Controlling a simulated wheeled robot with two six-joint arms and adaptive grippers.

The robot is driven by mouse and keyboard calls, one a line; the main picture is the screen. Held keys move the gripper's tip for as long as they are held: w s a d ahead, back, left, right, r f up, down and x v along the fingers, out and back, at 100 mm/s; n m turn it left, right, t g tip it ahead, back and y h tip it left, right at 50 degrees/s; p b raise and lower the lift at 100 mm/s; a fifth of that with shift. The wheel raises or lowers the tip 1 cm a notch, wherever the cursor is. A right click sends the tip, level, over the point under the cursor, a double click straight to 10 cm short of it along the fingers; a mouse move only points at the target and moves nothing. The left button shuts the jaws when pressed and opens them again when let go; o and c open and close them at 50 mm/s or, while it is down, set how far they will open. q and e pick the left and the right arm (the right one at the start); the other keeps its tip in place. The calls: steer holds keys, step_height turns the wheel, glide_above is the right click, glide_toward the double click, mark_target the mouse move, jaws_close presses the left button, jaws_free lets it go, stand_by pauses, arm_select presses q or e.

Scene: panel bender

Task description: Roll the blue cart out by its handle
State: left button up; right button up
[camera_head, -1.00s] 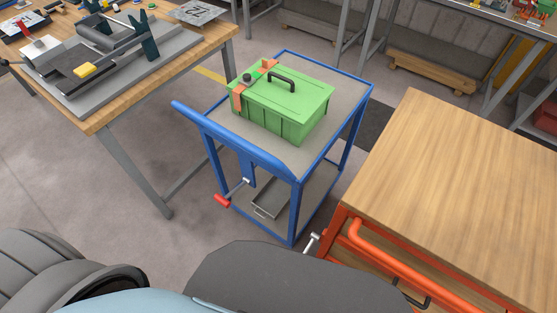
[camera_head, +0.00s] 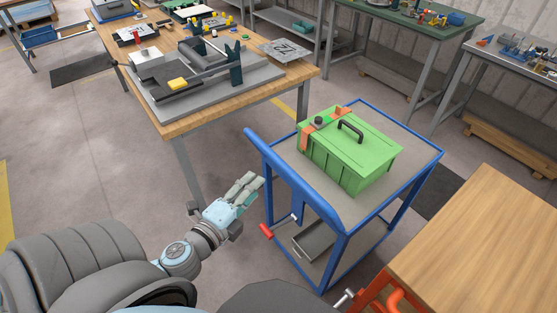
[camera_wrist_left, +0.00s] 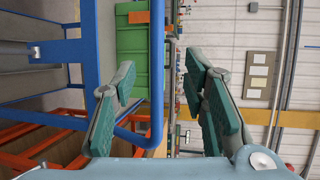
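The blue cart (camera_head: 346,253) stands between the wooden workbench and the orange-framed table. Its thick blue handle bar (camera_head: 293,179) runs along its near left edge; the handle shows upright in the left wrist view (camera_wrist_left: 157,68). A green toolbox (camera_head: 350,151) with an orange strap sits on the cart's grey top. My left gripper (camera_head: 247,185) is left of the handle, apart from it, pointing up and right. In the left wrist view its fingers are spread and empty, with the handle seen through the gap beyond them. My right gripper is not in view.
A wooden workbench (camera_head: 187,126) with a grey fixture stands at the back left, its leg close behind my left gripper. An orange-framed table (camera_head: 487,250) stands close at the cart's right. A red-gripped lever (camera_head: 267,231) sticks out below the handle. Floor at left is clear.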

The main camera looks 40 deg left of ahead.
mark_target(276, 163)
arm_select(q)
steer(key=w+f+p, duration=0.1)
steer(key=w, duration=0.3)
steer(key=w+a+p, duration=0.1)
steer(key=w+p, duration=0.1)
steer(key=w, duration=0.2)
steer(key=w+f+p, duration=0.1)
steer(key=w, duration=0.3)
steer(key=shift+w+a+f, duration=0.3)
steer(key=shift+w, duration=0.1)
steer(key=shift+w+f, duration=0.15)
steer(key=shift+w, duration=0.4)
steer(key=shift+a, duration=0.1)
steer(key=shift+c, duration=0.6)
jaws_close()
